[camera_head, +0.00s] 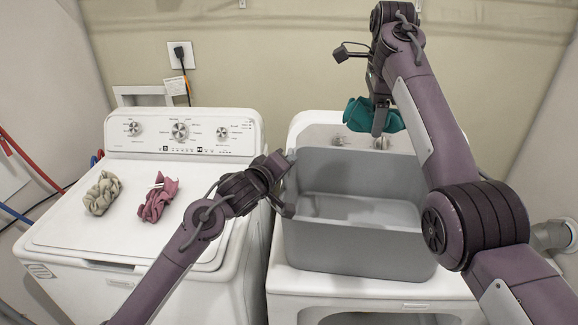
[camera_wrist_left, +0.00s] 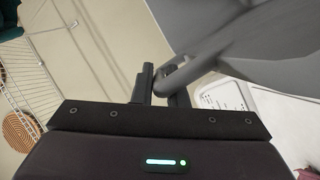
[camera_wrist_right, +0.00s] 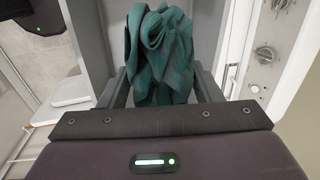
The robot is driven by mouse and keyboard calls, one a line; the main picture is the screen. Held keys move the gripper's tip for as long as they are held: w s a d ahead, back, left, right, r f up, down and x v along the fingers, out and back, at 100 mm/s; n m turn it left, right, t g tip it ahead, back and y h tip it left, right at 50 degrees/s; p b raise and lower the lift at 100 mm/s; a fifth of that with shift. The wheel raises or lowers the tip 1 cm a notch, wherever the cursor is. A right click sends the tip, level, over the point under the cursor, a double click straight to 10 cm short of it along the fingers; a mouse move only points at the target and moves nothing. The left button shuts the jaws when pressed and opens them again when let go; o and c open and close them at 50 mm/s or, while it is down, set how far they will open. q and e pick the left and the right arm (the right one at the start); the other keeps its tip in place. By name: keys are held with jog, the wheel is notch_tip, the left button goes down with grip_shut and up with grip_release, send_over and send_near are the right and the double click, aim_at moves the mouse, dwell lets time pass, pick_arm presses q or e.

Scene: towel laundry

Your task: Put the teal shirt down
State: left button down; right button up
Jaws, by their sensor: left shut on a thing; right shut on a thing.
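The teal shirt (camera_head: 358,115) is bunched up and held in my right gripper (camera_head: 379,122), above the back of the grey bin and in front of the right machine's panel. In the right wrist view the teal shirt (camera_wrist_right: 160,55) fills the space between the two fingers. My left gripper (camera_head: 288,160) is shut on the left rim of the grey bin (camera_head: 350,250). The left wrist view shows its fingers (camera_wrist_left: 162,85) closed at the edge of the grey bin (camera_wrist_left: 235,60).
The grey bin stands on the right white machine (camera_head: 375,283); its visible inside looks empty. On the left white washer (camera_head: 90,235) lie a beige cloth (camera_head: 102,193) and a pink cloth (camera_head: 157,198). A wall is close behind.

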aim_at(357, 220)
notch_tip(357, 220, down, 30)
jog(key=n, duration=0.4)
jog(key=shift+s+d+f, duration=0.1)
jog(key=shift+s+f, duration=0.05)
jog(key=shift+f, duration=0.1)
pick_arm(q)
jog(key=shift+f, duration=0.1)
pick_arm(e)
jog(key=o, duration=1.1)
jog(key=shift+c, duration=0.2)
notch_tip(357, 220, up, 12)
jog(key=s, duration=0.1)
jog(key=shift+s, duration=0.25)
